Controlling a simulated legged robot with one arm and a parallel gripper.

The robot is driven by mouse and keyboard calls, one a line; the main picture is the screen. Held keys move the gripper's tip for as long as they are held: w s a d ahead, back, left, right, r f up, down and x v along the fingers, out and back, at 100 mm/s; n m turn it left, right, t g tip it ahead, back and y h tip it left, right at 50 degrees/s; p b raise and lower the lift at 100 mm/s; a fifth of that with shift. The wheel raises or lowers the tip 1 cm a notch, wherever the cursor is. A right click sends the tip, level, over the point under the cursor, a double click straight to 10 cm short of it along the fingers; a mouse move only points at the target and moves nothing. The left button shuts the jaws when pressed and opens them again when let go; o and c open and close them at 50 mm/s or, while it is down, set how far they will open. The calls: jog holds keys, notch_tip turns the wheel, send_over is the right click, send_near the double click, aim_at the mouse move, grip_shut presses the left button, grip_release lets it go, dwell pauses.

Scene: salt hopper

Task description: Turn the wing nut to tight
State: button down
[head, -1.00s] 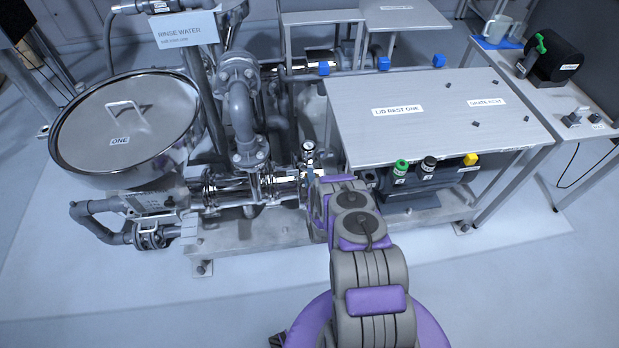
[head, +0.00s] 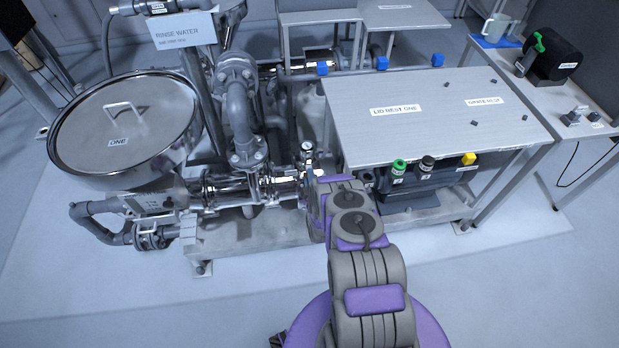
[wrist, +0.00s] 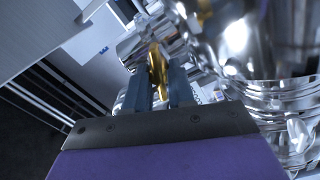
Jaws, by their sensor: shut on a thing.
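In the wrist view my gripper (wrist: 160,88) has its two dark fingers closed on a brass-coloured piece, which I take to be the wing nut (wrist: 157,66). The piece sits between the fingertips, beside shiny steel pipework. Its full shape and how far it is turned are hidden by the fingers. In the head view my arm reaches to the steel pipe line near the small gauge (head: 307,146). There my own arm hides the gripper and the wing nut.
A large steel vessel with a lid (head: 125,125) marked ONE stands at left. The table marked LID REST ONE (head: 400,140) stands close right of my arm. Grey vertical piping (head: 240,110) rises behind. Shiny steel fittings (wrist: 235,40) crowd the gripper's right side. Open floor lies in front.

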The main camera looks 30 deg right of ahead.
jog(key=m, duration=1.1)
jog(key=shift+s+d+r+m, duration=0.1)
jog(key=shift+m, duration=0.3)
jog(key=m, duration=0.3)
jog(key=shift+d+m, duration=0.15)
jog(key=shift+m, duration=0.15)
jog(key=m, duration=0.3)
jog(key=shift+d+m, duration=0.1)
jog(key=shift+m, duration=0.2)
jog(key=m, duration=0.3)
jog(key=shift+m, duration=0.3)
jog(key=m, duration=0.4)
jog(key=shift+s+d+f+m, duration=0.1)
jog(key=shift+f+m, duration=0.1)
jog(key=shift+m, duration=1.1)
jog(key=shift+d+f, duration=0.1)
